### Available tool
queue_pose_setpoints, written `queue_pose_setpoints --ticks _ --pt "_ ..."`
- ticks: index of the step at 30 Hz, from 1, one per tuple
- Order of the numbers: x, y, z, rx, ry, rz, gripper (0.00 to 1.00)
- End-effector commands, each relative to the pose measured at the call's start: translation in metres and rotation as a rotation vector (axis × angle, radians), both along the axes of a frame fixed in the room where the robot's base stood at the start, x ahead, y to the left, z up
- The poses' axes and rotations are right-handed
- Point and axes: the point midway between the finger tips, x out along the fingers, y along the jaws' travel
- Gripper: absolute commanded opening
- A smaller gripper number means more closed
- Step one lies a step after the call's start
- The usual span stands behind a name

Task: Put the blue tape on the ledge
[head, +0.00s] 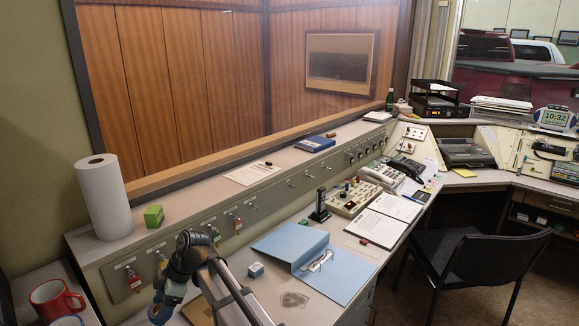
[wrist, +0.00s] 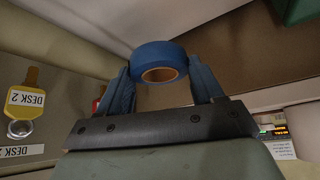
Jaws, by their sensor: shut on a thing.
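The blue tape (wrist: 165,52) is a roll with a tan core, held between the two blue fingers of my gripper (wrist: 160,82) in the wrist view. In the head view my gripper (head: 163,303) is low at the left, in front of the switch panel. There the tape is hard to tell from the blue fingers. The ledge (head: 217,204) is the long pale shelf above the switch panel, below the window. My gripper is apart from its top and in front of it.
On the ledge stand a paper towel roll (head: 103,197) and a green box (head: 154,215), with a paper (head: 252,173) and a blue book (head: 316,144) farther along. A red mug (head: 55,301) stands at the left.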

Motion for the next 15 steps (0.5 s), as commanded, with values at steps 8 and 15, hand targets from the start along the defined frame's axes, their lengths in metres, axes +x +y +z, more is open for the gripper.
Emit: queue_pose_setpoints --ticks 8,15 --pt "0.093 -0.010 0.078 0.002 -0.002 -0.077 0.36" --pt "0.178 -0.017 0.141 0.001 -0.002 -0.149 0.36"
